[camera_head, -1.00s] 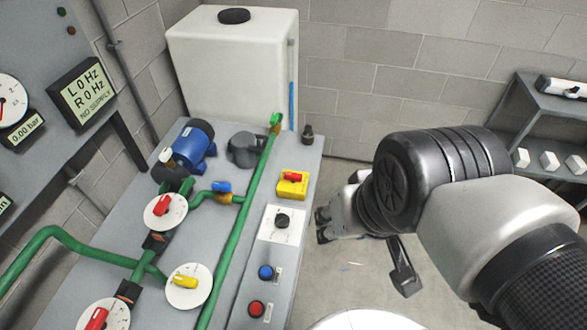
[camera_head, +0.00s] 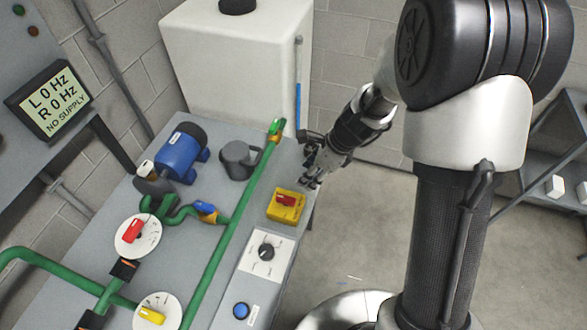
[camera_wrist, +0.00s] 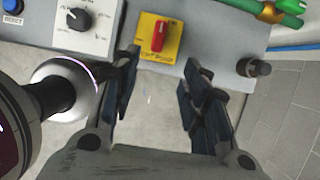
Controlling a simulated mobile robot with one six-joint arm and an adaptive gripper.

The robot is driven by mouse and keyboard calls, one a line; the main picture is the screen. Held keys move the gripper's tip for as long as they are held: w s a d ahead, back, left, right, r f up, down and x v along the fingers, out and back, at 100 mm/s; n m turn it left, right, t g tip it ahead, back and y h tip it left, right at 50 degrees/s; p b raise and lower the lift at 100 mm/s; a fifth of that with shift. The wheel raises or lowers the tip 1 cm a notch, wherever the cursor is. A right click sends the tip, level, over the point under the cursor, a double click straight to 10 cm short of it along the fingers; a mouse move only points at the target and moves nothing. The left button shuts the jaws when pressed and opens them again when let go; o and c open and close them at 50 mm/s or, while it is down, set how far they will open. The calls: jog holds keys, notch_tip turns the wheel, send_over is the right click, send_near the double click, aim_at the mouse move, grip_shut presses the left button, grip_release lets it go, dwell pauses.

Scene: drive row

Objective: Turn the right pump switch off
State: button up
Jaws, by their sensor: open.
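A yellow switch box (camera_head: 286,208) with a red rotary handle (camera_head: 286,199) sits near the right edge of the grey bench. My gripper (camera_head: 312,180) is just beyond it, by the bench edge and apart from it. In the wrist view the yellow box (camera_wrist: 158,40) lies ahead between my open fingers (camera_wrist: 160,85), with nothing held. Its red handle (camera_wrist: 158,37) stands roughly along the picture's vertical; the lettering on the plate is too small to read. The wall display (camera_head: 56,101) reads L 0 Hz, R 0 Hz, NO SUPPLY.
A black knob on a white dial plate (camera_head: 265,255) and a blue button (camera_head: 241,311) stand nearer on the bench. A green pipe (camera_head: 225,235) runs left of the switch. A small dark fitting (camera_wrist: 253,68) stands right of it in the wrist view. A white tank (camera_head: 235,70) stands behind.

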aim_at(287, 198)
jog(key=b+x, duration=0.7)
jog(key=x, duration=1)
jog(key=shift+s+f+b, duration=0.1)
jog(key=shift+f+b, duration=0.15)
jog(key=shift+b, duration=0.1)
jog(key=shift+c, duration=0.3)
grip_shut()
